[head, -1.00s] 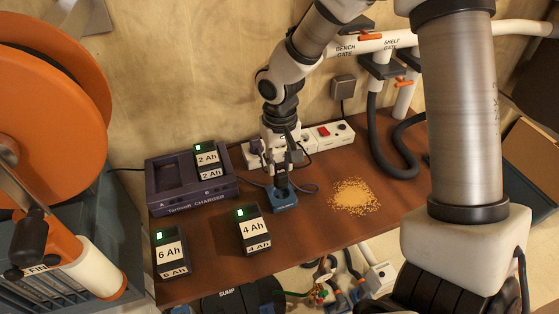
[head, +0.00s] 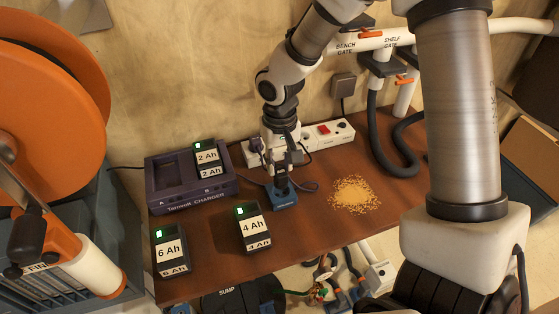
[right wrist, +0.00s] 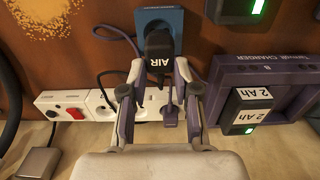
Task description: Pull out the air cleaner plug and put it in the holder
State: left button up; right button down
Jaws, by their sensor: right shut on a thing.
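My right gripper (head: 281,176) is at the back middle of the bench, pointing down. It is shut on the black air cleaner plug (right wrist: 159,63), marked AIR in the right wrist view. The plug is right at the blue holder (head: 286,201), which also shows in the right wrist view (right wrist: 172,18). A dark opening shows in the holder beside the plug; I cannot tell whether the plug is seated in it. A purple-grey cord (right wrist: 120,37) loops beside the plug. The white power strip (head: 340,134) stands behind, against the wall. My left gripper is not in view.
The purple charger (head: 165,181) with a 2 Ah battery (head: 207,160) stands left of the holder. The 4 Ah battery (head: 253,227) and 6 Ah battery (head: 170,251) stand in front. Sawdust (head: 354,195) lies to the right. A purple plug (right wrist: 170,114) sits in the strip.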

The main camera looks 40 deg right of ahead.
aim_at(280, 169)
jog(key=shift+f+b, duration=1.25)
jog(key=shift+f, duration=0.65)
dwell(1.4)
jog(key=shift+r, duration=0.1)
dwell(0.5)
jog(key=shift+c, duration=1.4)
grip_release()
notch_tip(280, 169, up, 7)
jog(key=p, duration=0.6)
jog(key=shift+r+p, duration=0.1)
jog(key=shift+p, duration=0.3)
